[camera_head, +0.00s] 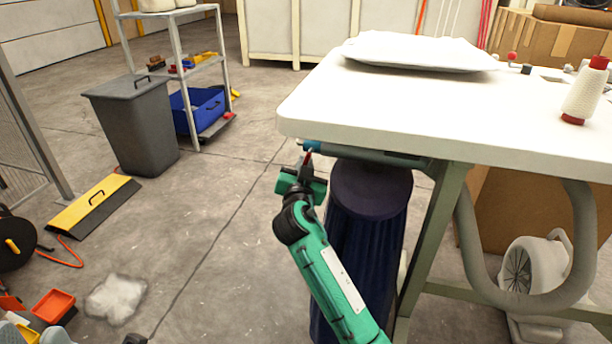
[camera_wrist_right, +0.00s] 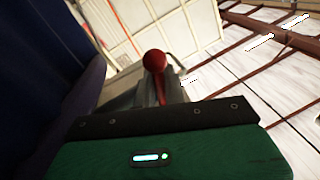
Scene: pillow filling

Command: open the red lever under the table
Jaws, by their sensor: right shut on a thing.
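The red lever (camera_wrist_right: 154,62), with a round knob and a thin red stem, stands at the jaws of my right gripper in the right wrist view. In the head view only a small red part of the lever (camera_head: 308,156) shows, just under the table's near left corner, by the blue-green pipe (camera_head: 350,153). My right gripper (camera_head: 308,167) is shut on the lever; its fingers hide part of it. A dark piece at the bottom edge may be the tip of my left gripper (camera_head: 135,339); its jaws cannot be made out.
The white table (camera_head: 420,120) overhangs my right gripper and carries a white pillow (camera_head: 418,51) and a thread cone (camera_head: 585,92). A dark blue fabric-covered cylinder (camera_head: 368,230) hangs beside my right forearm. A grey bin (camera_head: 135,120) stands left; the floor between is mostly clear.

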